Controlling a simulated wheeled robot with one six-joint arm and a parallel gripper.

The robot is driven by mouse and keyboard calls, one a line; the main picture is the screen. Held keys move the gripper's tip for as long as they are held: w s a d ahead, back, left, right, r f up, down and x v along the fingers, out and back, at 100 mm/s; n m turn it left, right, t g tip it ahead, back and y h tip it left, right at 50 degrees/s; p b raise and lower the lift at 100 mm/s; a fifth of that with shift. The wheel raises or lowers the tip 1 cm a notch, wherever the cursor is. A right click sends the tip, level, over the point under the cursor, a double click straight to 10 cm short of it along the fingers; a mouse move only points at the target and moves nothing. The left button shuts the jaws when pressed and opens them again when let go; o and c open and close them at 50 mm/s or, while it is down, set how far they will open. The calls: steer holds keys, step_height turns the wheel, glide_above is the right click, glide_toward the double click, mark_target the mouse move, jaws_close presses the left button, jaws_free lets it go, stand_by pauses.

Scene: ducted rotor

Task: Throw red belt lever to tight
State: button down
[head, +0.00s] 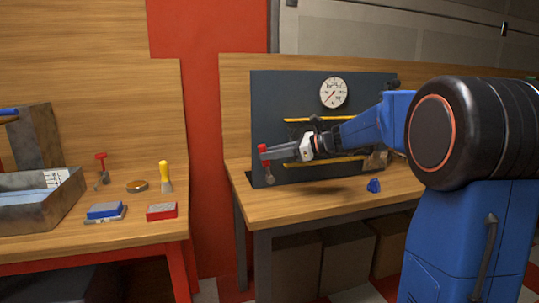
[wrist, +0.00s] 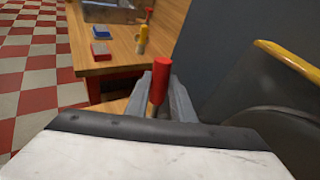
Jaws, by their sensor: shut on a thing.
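The red belt lever (head: 263,150) stands at the left edge of the dark panel (head: 262,100), its handle close to upright. In the wrist view its red handle (wrist: 160,80) sits between the two grey fingers. My gripper (head: 266,156) is shut on the lever, reaching in from the right; it also shows in the wrist view (wrist: 161,95). The lever's lower end shows as a grey rounded piece (head: 269,178) below the fingers.
Yellow bars (head: 300,120) run across the panel behind my arm. A blue piece (head: 374,186) lies on the right bench (head: 300,206). The left bench holds a metal tray (head: 40,203), a yellow-handled brush (head: 165,176), and blue and red blocks (head: 161,211). A gap separates the benches.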

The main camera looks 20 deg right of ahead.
steer(key=c, duration=1.8)
jaws_free()
steer(key=shift+d, duration=0.1)
steer(key=v, duration=1.7)
steer(key=shift+s+r, duration=0.1)
steer(key=shift+s, duration=0.1)
